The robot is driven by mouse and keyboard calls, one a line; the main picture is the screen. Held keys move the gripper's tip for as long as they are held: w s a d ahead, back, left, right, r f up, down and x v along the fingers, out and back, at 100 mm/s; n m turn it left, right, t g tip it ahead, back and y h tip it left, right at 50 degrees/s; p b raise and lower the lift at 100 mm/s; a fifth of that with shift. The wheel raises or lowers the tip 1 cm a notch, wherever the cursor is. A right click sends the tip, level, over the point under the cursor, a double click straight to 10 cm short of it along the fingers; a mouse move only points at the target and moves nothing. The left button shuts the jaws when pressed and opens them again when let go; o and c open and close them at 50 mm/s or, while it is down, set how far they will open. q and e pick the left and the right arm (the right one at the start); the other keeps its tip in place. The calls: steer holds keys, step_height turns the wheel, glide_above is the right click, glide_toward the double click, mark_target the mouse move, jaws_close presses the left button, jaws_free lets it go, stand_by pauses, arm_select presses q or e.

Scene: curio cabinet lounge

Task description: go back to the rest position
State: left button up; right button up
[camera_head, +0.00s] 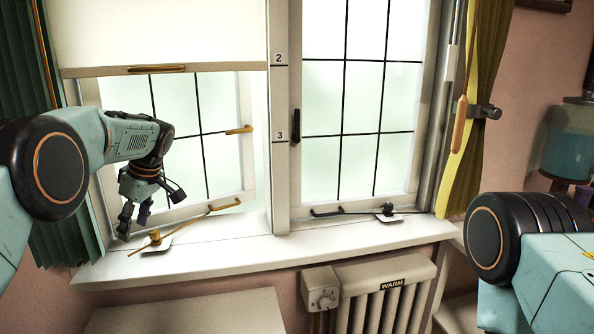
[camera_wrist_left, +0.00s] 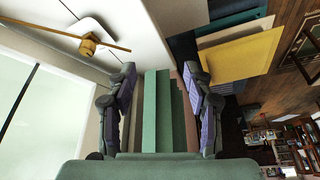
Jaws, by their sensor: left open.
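My left gripper (camera_head: 134,218) hangs in front of the left window pane, fingers pointing down just above the white sill (camera_head: 330,238). In the left wrist view its two fingers (camera_wrist_left: 160,108) stand apart with nothing gripped between them. The green curtain shows beyond that gap. A brass stay with a knob (camera_head: 156,237) sits on the sill to the right of the gripper, and it also shows in the left wrist view (camera_wrist_left: 88,46). My right arm enters at the lower right, but its gripper is out of view.
The left window casement (camera_head: 248,165) stands ajar under a lowered blind (camera_head: 160,35). A dark stay (camera_head: 388,209) lies at the right pane. A radiator (camera_head: 385,290) marked WARM is below the sill. Green (camera_head: 22,60) and yellow (camera_head: 478,110) curtains hang at the sides.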

arm_select(q)
steer(key=s+d+f+m+h, duration=0.1)
steer(key=s+d+f+m, duration=0.15)
steer(key=f, duration=0.65)
steer(key=s+d+f+m+h, duration=0.1)
steer(key=s+d+f+m, duration=0.15)
steer(key=f, duration=0.55)
steer(key=s+d+f+m+h+b, duration=0.15)
steer(key=s+d+f+m, duration=0.35)
steer(key=s+f, duration=0.85)
steer(key=s+d+f+m+h, duration=0.1)
steer(key=s+d+f, duration=0.15)
steer(key=s, duration=0.55)
steer(key=s+d+f+m, duration=0.15)
steer(key=s+f, duration=0.25)
steer(key=s, duration=0.4)
steer(key=s+r+m+b, duration=0.1)
steer(key=s+r+m, duration=0.2)
steer(key=s, duration=1.1)
steer(key=shift+a+r+g, duration=0.15)
steer(key=shift+g, duration=0.15)
